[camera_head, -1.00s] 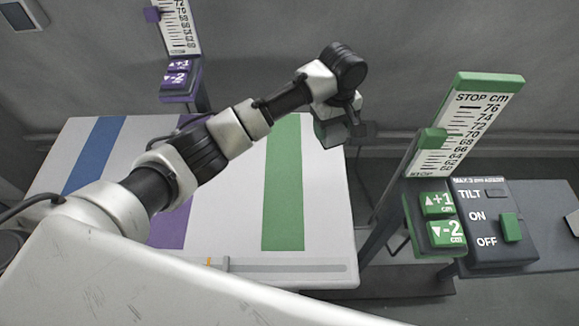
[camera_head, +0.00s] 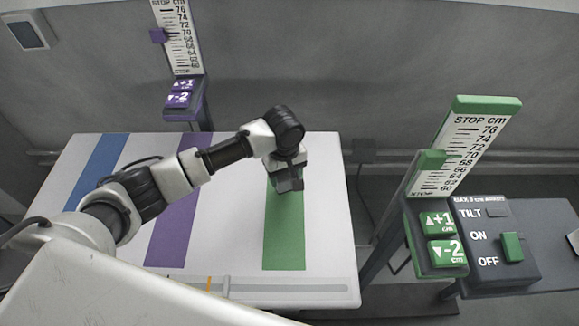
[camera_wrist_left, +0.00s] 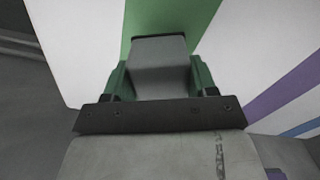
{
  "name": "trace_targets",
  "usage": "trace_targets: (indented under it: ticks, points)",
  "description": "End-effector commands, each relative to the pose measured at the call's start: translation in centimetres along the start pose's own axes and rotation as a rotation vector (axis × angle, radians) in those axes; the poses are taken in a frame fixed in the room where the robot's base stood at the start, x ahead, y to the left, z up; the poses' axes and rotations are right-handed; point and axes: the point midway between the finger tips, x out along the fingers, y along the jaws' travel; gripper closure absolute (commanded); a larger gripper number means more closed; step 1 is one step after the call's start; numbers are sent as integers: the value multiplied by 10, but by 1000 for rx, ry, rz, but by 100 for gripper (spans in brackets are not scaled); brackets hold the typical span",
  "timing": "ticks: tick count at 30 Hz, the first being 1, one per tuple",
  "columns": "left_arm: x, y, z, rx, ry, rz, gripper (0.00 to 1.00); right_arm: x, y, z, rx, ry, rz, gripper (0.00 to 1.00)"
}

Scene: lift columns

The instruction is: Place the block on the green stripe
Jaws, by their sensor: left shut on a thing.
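My left gripper (camera_head: 289,184) is over the green stripe (camera_head: 284,235) on the white table top, near its far part. In the left wrist view, the left gripper (camera_wrist_left: 160,75) is shut on a grey block (camera_wrist_left: 160,62), with green fingers on both sides of it. The green stripe (camera_wrist_left: 168,17) shows behind the block in that view. I cannot tell whether the block touches the table. In the head view the block is mostly hidden by the gripper. My right gripper is not in view.
The table (camera_head: 335,220) also has a purple stripe (camera_head: 172,235) and a blue stripe (camera_head: 98,165). A green-topped lift column with a scale (camera_head: 466,145) and buttons (camera_head: 438,237) stands at the right, beside a TILT switch box (camera_head: 493,240). A purple column (camera_head: 178,38) stands behind.

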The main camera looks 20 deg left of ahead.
Motion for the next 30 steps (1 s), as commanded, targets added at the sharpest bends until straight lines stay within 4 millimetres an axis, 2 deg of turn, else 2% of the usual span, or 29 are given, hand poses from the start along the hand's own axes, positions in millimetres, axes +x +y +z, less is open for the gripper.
trace_targets:
  ticks: [3,6,18,19,24,30]
  points:
    - [16,1,0,0,1,2,100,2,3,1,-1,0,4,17]
    - [23,1,0,0,2,3,100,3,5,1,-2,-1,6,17]
    - [26,1,0,0,2,4,100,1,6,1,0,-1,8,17]
    - [29,0,0,-1,0,0,41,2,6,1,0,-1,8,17]
    - [29,0,0,0,1,0,17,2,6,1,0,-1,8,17]
    - [29,0,0,0,1,-1,17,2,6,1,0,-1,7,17]
